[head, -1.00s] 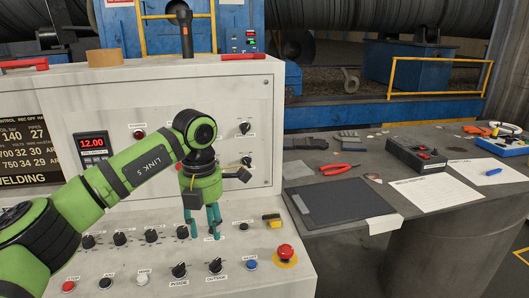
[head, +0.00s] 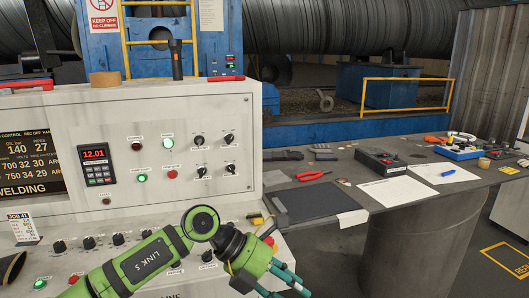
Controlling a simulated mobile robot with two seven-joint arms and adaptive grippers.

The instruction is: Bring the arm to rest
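My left arm, green and black with "LINK 5" on it, comes in from the bottom of the head view. Its gripper (head: 294,292) hangs low, in front of the right end of the control desk (head: 240,284). Its teal fingers point down and right, spread apart with nothing visible between them; the tips are near the bottom edge. The wrist partly covers the red mushroom button (head: 269,241) and some desk knobs. My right gripper is not in view.
On the right, a dark table (head: 345,172) holds a black pad (head: 305,203), red pliers (head: 313,175), a grey box (head: 380,160) and papers (head: 398,191).

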